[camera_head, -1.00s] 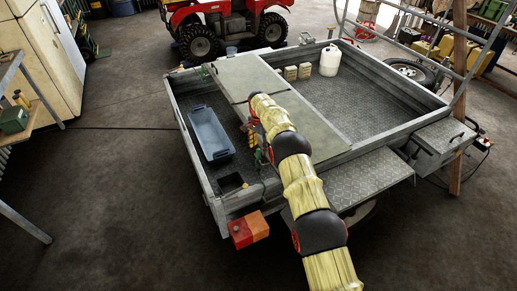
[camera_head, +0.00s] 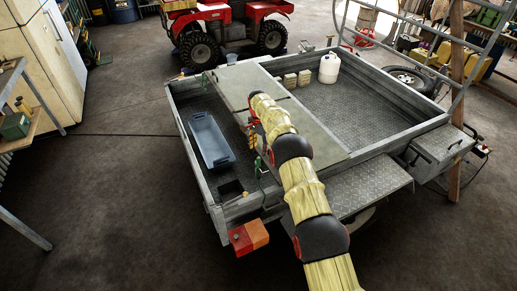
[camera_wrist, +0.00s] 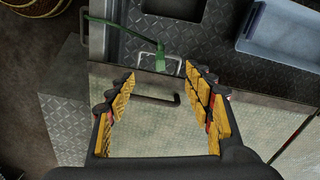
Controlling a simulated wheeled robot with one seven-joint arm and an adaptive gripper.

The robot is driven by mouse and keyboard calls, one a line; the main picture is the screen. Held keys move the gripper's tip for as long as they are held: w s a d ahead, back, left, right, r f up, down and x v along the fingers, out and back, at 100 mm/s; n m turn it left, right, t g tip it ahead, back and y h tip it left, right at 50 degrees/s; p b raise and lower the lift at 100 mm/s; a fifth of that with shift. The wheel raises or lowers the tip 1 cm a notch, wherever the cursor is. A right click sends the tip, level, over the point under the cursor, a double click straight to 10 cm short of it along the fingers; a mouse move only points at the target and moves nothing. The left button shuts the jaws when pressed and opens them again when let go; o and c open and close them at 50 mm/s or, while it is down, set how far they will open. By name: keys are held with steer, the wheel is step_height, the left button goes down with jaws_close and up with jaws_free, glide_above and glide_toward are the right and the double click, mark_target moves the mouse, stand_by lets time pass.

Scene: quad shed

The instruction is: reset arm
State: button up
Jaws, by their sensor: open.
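In the wrist view, my gripper (camera_wrist: 160,98) is open, with its yellow-padded fingers apart and nothing between them. It is above a flat panel (camera_wrist: 150,130) with a dark handle (camera_wrist: 160,98). A green strap (camera_wrist: 135,32) lies just beyond the fingers, by a metal loop. In the head view, my arm reaches over the trailer (camera_head: 330,160), and its end is at the middle panel (camera_head: 240,80). The fingers are hard to make out there.
A blue tray (camera_head: 210,140) lies in the trailer's left compartment and also shows in the wrist view (camera_wrist: 285,35). A white jug (camera_head: 329,66) and small blocks (camera_head: 297,79) stand in the right compartment. A red quad (camera_head: 228,25) stands behind. Open floor lies left.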

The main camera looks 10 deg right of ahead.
steer(key=s+r+n+t, duration=0.15)
steer(key=s+r, duration=0.25)
steer(key=r, duration=0.7)
steer(key=s+r+n, duration=0.2)
steer(key=s+r, duration=0.1)
steer(key=r, duration=0.8)
steer(key=s+d+r+n+t, duration=0.1)
steer(key=s+r+n, duration=0.2)
steer(key=s+r, duration=1.15)
steer(key=s+f+n+t, duration=0.1)
steer(key=s+n, duration=0.1)
steer(key=s, duration=1.6)
steer(key=s+f+n+t+b, duration=0.1)
steer(key=s+f+n+t, duration=0.1)
steer(key=s, duration=1.6)
steer(key=shift+d+n, duration=0.45)
steer(key=shift+n, duration=0.4)
